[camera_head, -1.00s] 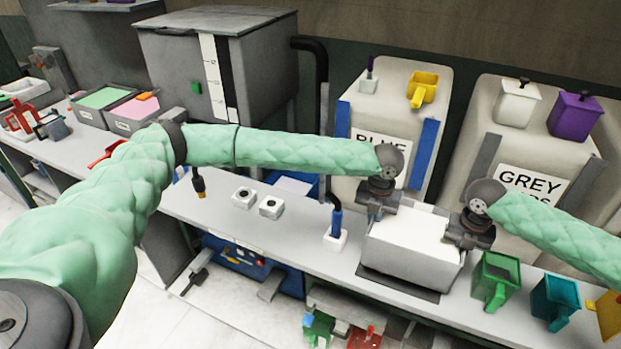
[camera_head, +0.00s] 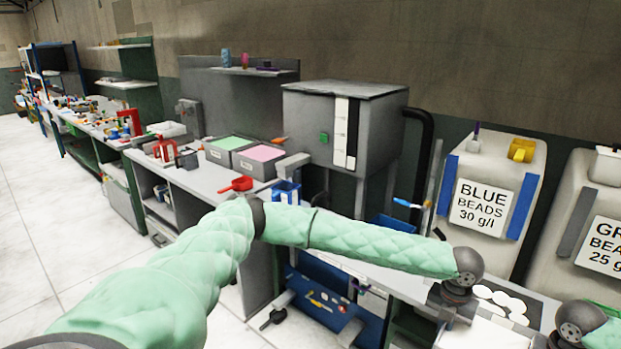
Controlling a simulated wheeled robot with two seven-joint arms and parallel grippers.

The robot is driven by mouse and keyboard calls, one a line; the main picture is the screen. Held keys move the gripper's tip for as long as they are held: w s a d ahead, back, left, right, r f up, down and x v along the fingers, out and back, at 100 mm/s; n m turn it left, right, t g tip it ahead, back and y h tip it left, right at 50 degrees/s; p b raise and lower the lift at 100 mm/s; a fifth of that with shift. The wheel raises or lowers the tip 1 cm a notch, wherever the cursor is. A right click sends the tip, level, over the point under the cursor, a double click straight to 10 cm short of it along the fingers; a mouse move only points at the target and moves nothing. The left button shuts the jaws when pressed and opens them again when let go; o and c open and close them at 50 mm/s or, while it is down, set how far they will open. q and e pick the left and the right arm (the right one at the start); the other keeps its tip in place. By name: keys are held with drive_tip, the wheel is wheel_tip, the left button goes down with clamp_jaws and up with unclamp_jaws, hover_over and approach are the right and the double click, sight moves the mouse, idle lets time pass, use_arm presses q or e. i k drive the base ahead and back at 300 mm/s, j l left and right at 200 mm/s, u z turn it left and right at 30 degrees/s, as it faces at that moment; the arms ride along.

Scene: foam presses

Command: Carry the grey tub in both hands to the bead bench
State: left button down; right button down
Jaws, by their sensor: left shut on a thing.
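The grey tub (camera_head: 488,336) shows only in part at the bottom right edge of the head view, with a pale white top. My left gripper (camera_head: 452,305) is shut on its left side. My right gripper (camera_head: 556,341) is at its right side; its jaws are mostly cut off by the lower edge. A dark mat (camera_head: 538,304) with several white round marks lies on the bench just behind the tub. The tub's lower part is out of view. Which bench is the bead bench cannot be told from a label.
A blue beads hopper (camera_head: 490,172) and another hopper (camera_head: 590,195) stand at the right. Green (camera_head: 231,143) and pink (camera_head: 262,153) topped boxes and a red scoop (camera_head: 237,184) are farther left. White floor (camera_head: 60,245) is clear at left.

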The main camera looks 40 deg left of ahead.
sight(208, 180)
drive_tip(key=j, duration=3.6)
drive_tip(key=k+j, duration=0.1)
drive_tip(key=j, duration=3.45)
drive_tip(key=i+j, duration=0.4)
drive_tip(key=i, duration=0.55)
